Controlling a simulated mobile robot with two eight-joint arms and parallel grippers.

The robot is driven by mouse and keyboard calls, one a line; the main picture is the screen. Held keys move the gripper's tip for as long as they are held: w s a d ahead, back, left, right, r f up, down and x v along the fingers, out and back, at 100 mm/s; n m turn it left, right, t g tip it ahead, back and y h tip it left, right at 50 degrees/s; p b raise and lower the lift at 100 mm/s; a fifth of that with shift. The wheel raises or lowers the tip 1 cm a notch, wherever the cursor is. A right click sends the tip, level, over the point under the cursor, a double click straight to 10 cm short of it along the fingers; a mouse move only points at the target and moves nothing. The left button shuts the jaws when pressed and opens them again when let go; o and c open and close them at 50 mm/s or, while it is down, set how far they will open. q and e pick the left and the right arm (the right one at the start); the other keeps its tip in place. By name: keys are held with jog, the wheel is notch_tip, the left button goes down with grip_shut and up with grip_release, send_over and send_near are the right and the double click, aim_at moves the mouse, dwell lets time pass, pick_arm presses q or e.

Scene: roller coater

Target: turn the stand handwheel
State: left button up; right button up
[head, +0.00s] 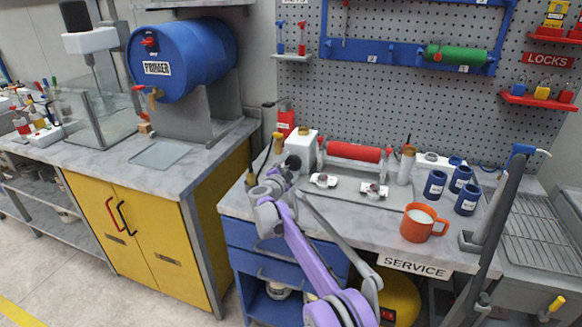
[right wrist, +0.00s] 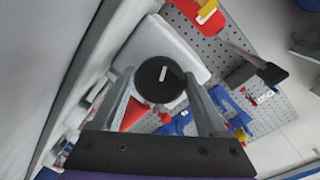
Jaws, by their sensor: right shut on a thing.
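The stand handwheel is a black disc with a pale bar mark. In the right wrist view the handwheel (right wrist: 152,84) sits between my two fingers, in front of a white housing (right wrist: 165,48). In the head view the white housing (head: 301,147) stands at the left end of the stand with the red roller (head: 354,152), and the dark handwheel (head: 293,162) is on its near side, partly hidden. My right gripper (head: 284,172) is at the handwheel and shut on it. My left gripper is not in view.
An orange mug (head: 417,226), several blue jars (head: 467,198) and two small white pieces (head: 323,180) stand on the service bench. A blue primer drum (head: 183,58) is on the yellow cabinet to the left. A pegboard (head: 390,90) rises behind the bench.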

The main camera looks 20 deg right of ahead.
jog(key=shift+n, duration=0.3)
dwell(0.4)
jog(key=o, duration=1.3)
jog(key=shift+a, duration=0.1)
jog(key=v, duration=1)
jog(key=shift+s+a+b, duration=0.15)
jog(key=shift+s+b, duration=0.15)
jog(key=shift+b, duration=0.1)
